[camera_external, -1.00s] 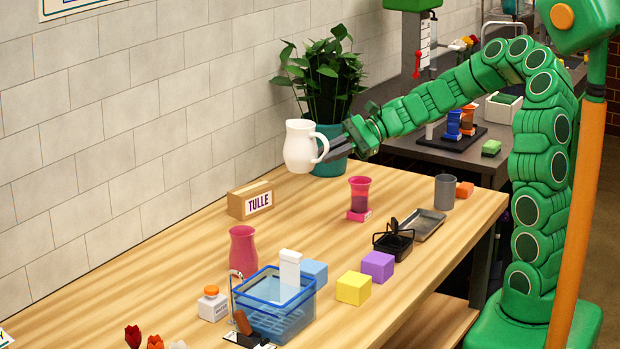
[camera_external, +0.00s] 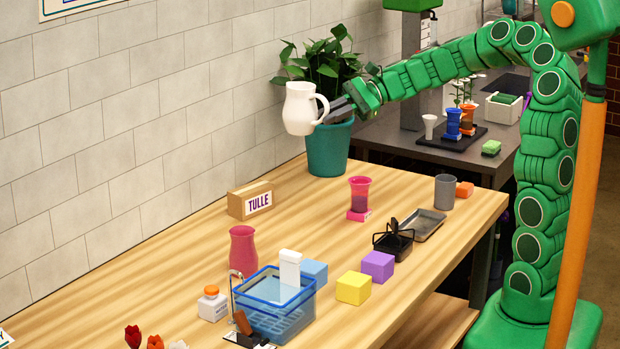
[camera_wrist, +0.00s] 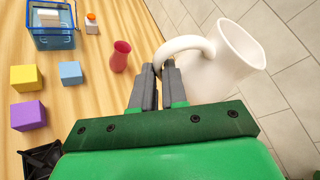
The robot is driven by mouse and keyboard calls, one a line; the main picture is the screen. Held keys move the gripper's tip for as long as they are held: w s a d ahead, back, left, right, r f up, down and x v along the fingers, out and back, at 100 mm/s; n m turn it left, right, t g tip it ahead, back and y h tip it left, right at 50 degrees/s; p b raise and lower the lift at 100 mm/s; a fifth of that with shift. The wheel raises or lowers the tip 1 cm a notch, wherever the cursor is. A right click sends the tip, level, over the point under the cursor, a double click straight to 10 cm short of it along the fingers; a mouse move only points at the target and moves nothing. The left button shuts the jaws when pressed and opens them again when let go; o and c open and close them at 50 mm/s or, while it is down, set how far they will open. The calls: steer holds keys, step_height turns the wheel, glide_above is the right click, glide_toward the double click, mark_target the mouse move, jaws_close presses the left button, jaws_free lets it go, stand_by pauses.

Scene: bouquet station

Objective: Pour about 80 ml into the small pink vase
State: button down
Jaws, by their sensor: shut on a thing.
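My gripper (camera_external: 340,109) is shut on the handle of a white pitcher (camera_external: 301,109) and holds it upright, high above the back of the wooden table. In the wrist view the fingers (camera_wrist: 159,75) close on the handle of the pitcher (camera_wrist: 222,62). The pink vase (camera_external: 243,250) stands on the table beside the blue basket, well below and left of the pitcher; it also shows in the wrist view (camera_wrist: 121,56). The pitcher's contents are hidden.
A TULLE box (camera_external: 250,200) lies between the vase and the potted plant (camera_external: 327,148). The blue basket (camera_external: 275,310), a white bottle (camera_external: 212,303), and blue, yellow (camera_external: 353,288) and purple (camera_external: 378,266) blocks crowd the front. The left back of the table is clear.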

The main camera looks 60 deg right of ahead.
steer(key=shift+r, duration=0.75)
